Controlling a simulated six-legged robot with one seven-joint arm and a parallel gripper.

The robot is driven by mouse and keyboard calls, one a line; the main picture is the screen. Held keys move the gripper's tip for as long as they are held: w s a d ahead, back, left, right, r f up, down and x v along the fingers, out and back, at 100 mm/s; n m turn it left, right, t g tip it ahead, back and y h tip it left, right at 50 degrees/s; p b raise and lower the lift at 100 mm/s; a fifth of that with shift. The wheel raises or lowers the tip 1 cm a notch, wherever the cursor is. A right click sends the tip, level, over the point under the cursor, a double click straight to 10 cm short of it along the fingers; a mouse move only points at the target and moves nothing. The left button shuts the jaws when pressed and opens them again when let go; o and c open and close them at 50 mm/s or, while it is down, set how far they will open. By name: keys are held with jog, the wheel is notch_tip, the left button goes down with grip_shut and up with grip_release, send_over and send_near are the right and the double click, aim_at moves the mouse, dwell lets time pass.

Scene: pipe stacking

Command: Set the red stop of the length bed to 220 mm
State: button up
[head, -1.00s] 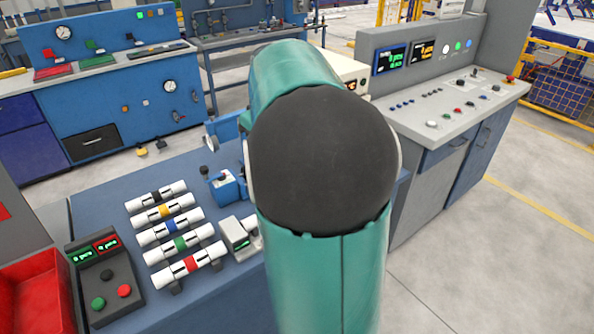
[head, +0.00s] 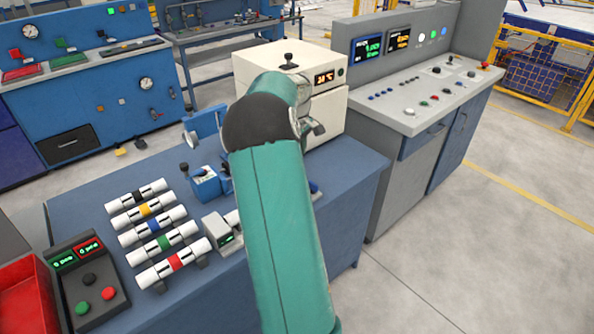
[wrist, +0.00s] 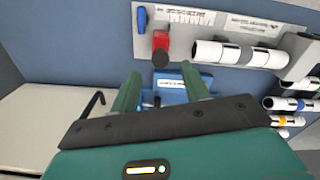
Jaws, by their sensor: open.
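In the wrist view, the red stop (wrist: 160,46) stands on the length bed, a light plate (wrist: 215,18) with a printed scale along its far side. A small blue handle (wrist: 142,19) is left of the stop. A white pipe with a dark band (wrist: 238,54) lies on the bed, right of the stop. My gripper (wrist: 162,78) is open, its two green fingers apart and pointing toward the bed, short of the stop in the picture. No contact with the stop shows. In the head view my arm hides the stop and most of the bed.
Several banded pipes (head: 156,228) lie on a rack on the blue bench (head: 350,185). A blue fixture (head: 205,186) with a black knob and a grey display unit (head: 224,236) stand near my arm. A white oven-like box (head: 262,62) stands behind. A button box (head: 92,285) is at left.

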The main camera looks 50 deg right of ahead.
notch_tip(320, 180, down, 7)
jog(key=shift+f, duration=0.15)
grip_shut()
